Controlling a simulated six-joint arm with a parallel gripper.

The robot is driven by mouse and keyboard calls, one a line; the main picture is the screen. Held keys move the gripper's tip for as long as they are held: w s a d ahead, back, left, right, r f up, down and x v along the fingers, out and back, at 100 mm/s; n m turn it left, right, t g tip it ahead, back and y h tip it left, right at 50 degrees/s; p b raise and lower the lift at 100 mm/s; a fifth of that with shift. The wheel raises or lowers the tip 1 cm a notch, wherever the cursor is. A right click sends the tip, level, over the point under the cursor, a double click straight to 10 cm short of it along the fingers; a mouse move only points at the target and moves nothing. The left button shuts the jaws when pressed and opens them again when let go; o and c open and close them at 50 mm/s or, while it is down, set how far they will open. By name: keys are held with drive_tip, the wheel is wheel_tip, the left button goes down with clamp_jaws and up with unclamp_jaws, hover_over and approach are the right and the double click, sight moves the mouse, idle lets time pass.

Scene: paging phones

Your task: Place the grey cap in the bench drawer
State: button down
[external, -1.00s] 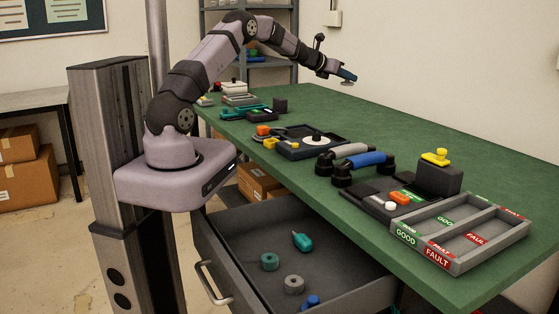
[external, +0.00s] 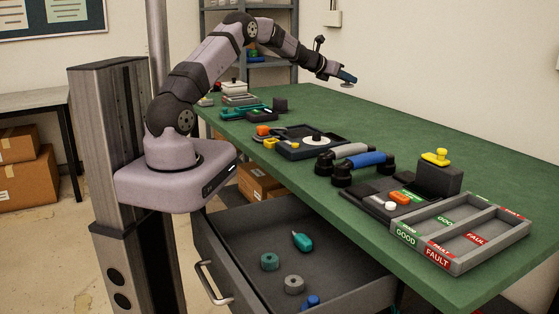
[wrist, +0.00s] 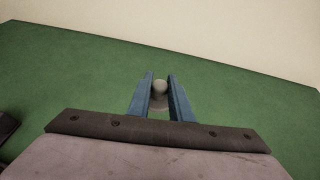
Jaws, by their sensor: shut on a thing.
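The grey cap (wrist: 160,88) is between the two blue fingers of my gripper (wrist: 161,84) in the wrist view. It has a rounded knob and a wider base. My gripper (external: 347,77) is shut on it and holds it above the far part of the green bench, and the cap's base shows as a small pale disc (external: 346,84) under the fingers. The bench drawer (external: 228,259) is pulled open at the front, far below and nearer the camera than my gripper.
In the drawer lie a teal ring (external: 270,262), a grey ring (external: 294,285), a teal bulb-shaped piece (external: 302,241) and a blue piece (external: 310,301). The bench under my gripper is clear.

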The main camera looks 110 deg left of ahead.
wheel_tip(320, 180, up, 9)
drive_tip(key=p, duration=0.4)
wheel_tip(320, 180, down, 3)
drive_tip(key=shift+f+b, duration=0.15)
drive_tip(key=shift+b, duration=0.65)
drive_tip(key=shift+f, duration=0.2)
